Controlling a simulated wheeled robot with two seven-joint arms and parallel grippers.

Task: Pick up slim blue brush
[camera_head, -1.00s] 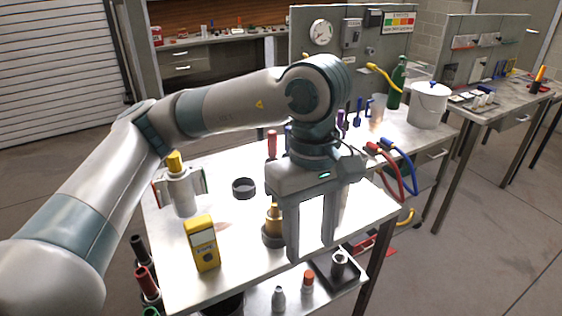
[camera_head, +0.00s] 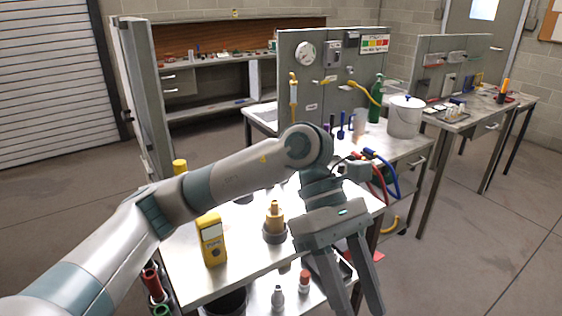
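Several slim upright tools stand on the bench behind my arm, in front of the grey panel. Two of them look blue, one a slim blue tool (camera_head: 341,125) and the other a blue tool (camera_head: 351,122) just to its right. They are too small to tell which is the slim blue brush. My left gripper (camera_head: 358,305) is in front of and below these tools, well apart from them. Its two fingers are spread and point down past the front table's right edge, with nothing seen between them. My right gripper is not in view.
The front table holds a yellow meter (camera_head: 211,239) and a brass fitting (camera_head: 274,221). A white bucket (camera_head: 404,119) and a green bottle (camera_head: 376,101) stand near the blue tools. Red and blue hoses (camera_head: 391,176) hang at the bench's edge. The grey panel (camera_head: 330,75) rises behind.

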